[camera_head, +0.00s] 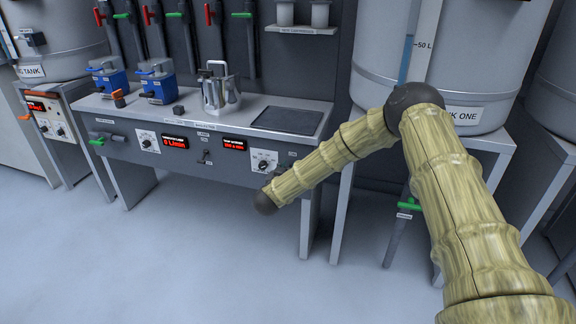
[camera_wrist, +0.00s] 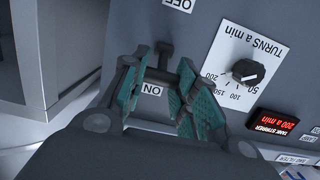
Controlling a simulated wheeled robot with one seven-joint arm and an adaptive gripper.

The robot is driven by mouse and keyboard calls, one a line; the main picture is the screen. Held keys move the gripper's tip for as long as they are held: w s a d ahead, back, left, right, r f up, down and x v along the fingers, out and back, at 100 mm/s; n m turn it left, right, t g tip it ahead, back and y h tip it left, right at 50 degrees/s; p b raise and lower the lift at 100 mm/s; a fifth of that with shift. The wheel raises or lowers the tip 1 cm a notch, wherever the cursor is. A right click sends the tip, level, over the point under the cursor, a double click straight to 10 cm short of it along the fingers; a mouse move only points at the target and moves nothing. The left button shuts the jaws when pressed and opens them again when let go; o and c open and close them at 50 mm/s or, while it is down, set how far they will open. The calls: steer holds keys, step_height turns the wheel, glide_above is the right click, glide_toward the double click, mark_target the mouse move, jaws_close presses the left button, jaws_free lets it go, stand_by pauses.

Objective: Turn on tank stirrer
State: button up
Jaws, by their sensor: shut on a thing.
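The tank stirrer display (camera_wrist: 275,125) appears upside down in the wrist view and is lit red, reading 200 a min; it also shows in the head view (camera_head: 235,145). The stirrer's turns dial (camera_wrist: 246,71) is right of my gripper (camera_wrist: 168,92). My gripper's green-padded fingers are around a small dark switch lever (camera_wrist: 164,53), shut on it. The OFF label (camera_wrist: 180,4) is beyond the lever; the ON label (camera_wrist: 151,90) shows between the fingers. The lever's exact tilt is hard to tell. In the head view my gripper is hidden behind the arm's end.
The grey bench (camera_head: 190,113) holds a metal jug (camera_head: 217,90), two blue pumps (camera_head: 157,84) and a dark plate (camera_head: 290,119). Tank one (camera_head: 480,85) stands on the right, with a green valve handle (camera_head: 410,204) below. The floor in front is clear.

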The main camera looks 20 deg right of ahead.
stand_by(0.4)
steer(key=o, duration=1)
steer(key=shift+o, duration=0.2)
steer(key=v, duration=1.2)
steer(key=shift+r, duration=0.2)
steer(key=shift+f, duration=0.1)
